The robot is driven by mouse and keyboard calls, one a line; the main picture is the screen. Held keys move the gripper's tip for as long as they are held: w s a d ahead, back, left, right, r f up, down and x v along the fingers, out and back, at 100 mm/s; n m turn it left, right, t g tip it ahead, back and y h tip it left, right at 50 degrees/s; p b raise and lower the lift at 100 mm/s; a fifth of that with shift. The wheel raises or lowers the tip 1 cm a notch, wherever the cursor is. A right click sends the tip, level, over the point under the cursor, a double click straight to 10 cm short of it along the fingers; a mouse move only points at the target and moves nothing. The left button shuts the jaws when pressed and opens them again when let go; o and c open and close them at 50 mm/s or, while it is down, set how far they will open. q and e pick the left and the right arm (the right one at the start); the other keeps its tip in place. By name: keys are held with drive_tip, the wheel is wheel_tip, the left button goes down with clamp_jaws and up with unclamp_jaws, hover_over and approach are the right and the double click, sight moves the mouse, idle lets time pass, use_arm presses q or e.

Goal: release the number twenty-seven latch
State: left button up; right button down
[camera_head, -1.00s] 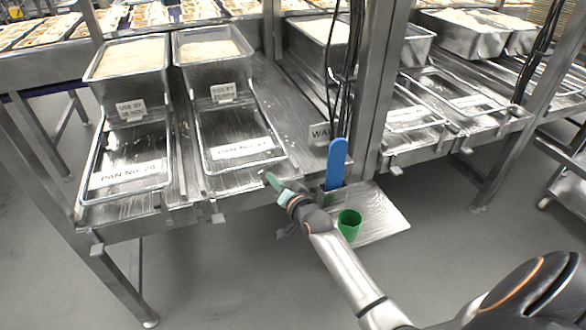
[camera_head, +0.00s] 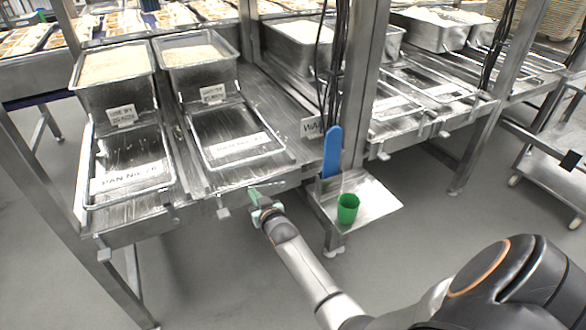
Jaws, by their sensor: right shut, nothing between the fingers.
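The pan tray (camera_head: 205,163), whose label looks like "PAN No. 27", sits on the rack's sloped runway, second from the left. A small metal block (camera_head: 222,212), which looks like its latch, hangs below the rack's front edge, under this tray. My right gripper (camera_head: 254,194), with green fingers, is shut and empty. It is just right of that block and slightly higher, in front of the rack edge. I cannot tell whether it touches the edge. My left gripper is out of view.
A similar labelled tray (camera_head: 83,203) lies to the left, with a rice-filled pan (camera_head: 92,100) above it. A blue paddle (camera_head: 332,150) and a green cup (camera_head: 347,209) stand on a small metal shelf (camera_head: 378,207). A rack post (camera_head: 360,90) rises behind. The floor in front is clear.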

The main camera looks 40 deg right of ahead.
use_arm(q)
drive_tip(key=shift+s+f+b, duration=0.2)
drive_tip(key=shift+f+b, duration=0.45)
drive_tip(key=shift+b, duration=0.1)
use_arm(e)
drive_tip(key=f, duration=0.2)
drive_tip(key=shift+w+a+f+n, duration=0.1)
drive_tip(key=shift+a+f+n, duration=0.2)
drive_tip(key=shift+n, duration=0.1)
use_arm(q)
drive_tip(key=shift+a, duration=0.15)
use_arm(e)
drive_tip(key=shift+r, duration=0.1)
